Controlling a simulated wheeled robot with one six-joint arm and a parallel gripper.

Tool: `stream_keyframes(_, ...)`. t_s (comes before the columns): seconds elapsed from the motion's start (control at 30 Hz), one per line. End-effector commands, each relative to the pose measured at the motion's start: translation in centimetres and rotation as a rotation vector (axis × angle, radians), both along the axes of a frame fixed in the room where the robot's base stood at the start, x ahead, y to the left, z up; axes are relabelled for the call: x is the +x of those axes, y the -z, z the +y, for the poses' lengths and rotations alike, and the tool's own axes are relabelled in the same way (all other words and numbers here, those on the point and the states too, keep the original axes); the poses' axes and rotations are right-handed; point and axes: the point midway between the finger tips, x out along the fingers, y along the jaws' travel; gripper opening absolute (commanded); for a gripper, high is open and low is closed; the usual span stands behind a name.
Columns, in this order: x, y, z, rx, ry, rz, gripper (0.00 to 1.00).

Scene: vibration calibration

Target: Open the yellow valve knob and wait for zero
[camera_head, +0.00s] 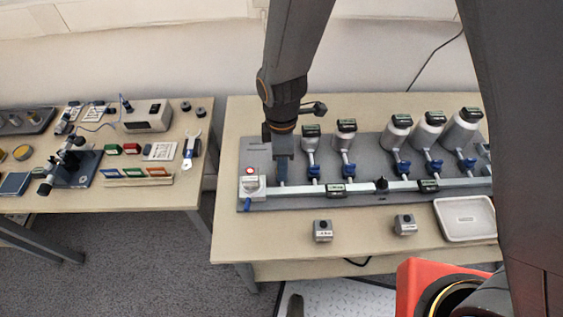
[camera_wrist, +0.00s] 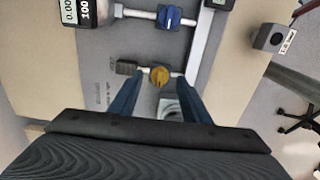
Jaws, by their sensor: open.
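The yellow valve knob (camera_wrist: 159,76) shows in the wrist view, on a short pipe between a dark ribbed fitting and the long light manifold pipe. My gripper (camera_wrist: 156,100) is open, with one blue finger on each side of the knob in that view and a visible gap to each. I cannot tell how far above the knob the fingertips are. In the head view my gripper (camera_head: 283,172) points down over the left end of the grey panel (camera_head: 258,157) and hides the knob. A small display (camera_wrist: 69,11) reading 0.00 shows at the wrist view's top left.
Blue valve knobs (camera_head: 348,170) and several canisters with displays stand along the panel to the right. A red-topped box (camera_head: 250,180) sits close left of my gripper. Two small grey blocks (camera_head: 322,231) and a white tray (camera_head: 464,218) lie in front.

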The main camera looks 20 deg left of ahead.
Motion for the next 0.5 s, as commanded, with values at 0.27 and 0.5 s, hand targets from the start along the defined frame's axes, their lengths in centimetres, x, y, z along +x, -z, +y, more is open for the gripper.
stream_keyframes(0.27,0.01,0.97,-0.01,0.0,0.001,-0.001,0.43)
stream_keyframes(0.5,0.02,0.95,0.0,0.0,0.001,-0.001,0.33)
